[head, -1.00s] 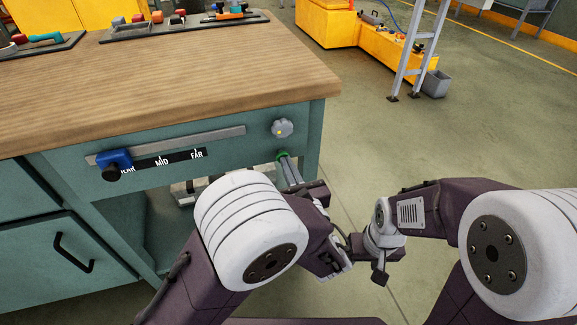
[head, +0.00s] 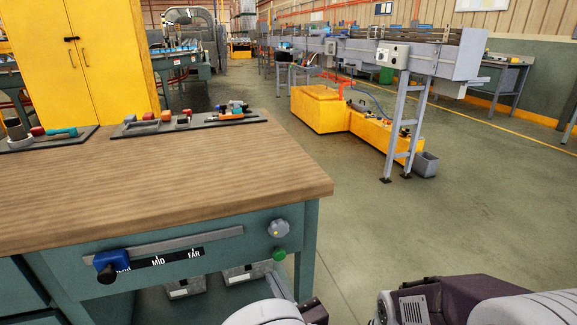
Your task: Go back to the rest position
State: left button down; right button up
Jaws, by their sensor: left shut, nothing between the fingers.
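My left gripper (head: 277,281) is partly in view at the bottom of the head view, its grey fingers shut and empty. Its fingertips are just below the green button (head: 279,254) on the bench front and appear apart from it. My left arm's white wrist cap cuts into the bottom edge below. My right arm shows only as dark and white links at the lower right; its gripper is out of view.
The teal bench (head: 230,228) with a wooden top (head: 160,185) is close on the left. Its front carries a grey knob (head: 278,228) and a blue slider (head: 112,262) near the left end of its scale. Open floor (head: 400,230) lies to the right.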

pick_arm(q)
jog(key=w+a+r+n+g+y, duration=0.15)
jog(key=a+n+g+y, duration=0.5)
jog(key=a, duration=0.95)
jog(key=s+a+f+n+g, duration=0.3)
jog(key=s+a+n+g, duration=0.45)
jog(key=a, duration=0.35)
jog(key=s+a+f+n+g+h, duration=0.1)
jog(key=s+f+n+g+h, duration=0.45)
jog(key=s, duration=0.45)
jog(key=s+d+f+n+h, duration=0.1)
jog(key=d+f+n+h, duration=0.4)
jog(key=n, duration=0.1)
jog(key=w+d+n+t+h+p, duration=0.2)
jog(key=w+d+n+t+h, duration=0.3)
jog(key=d, duration=0.3)
notch_tip(320, 180, up, 35)
jog(key=w+y+p, duration=0.1)
jog(key=p, duration=3.4)
jog(key=shift+a+r, duration=0.2)
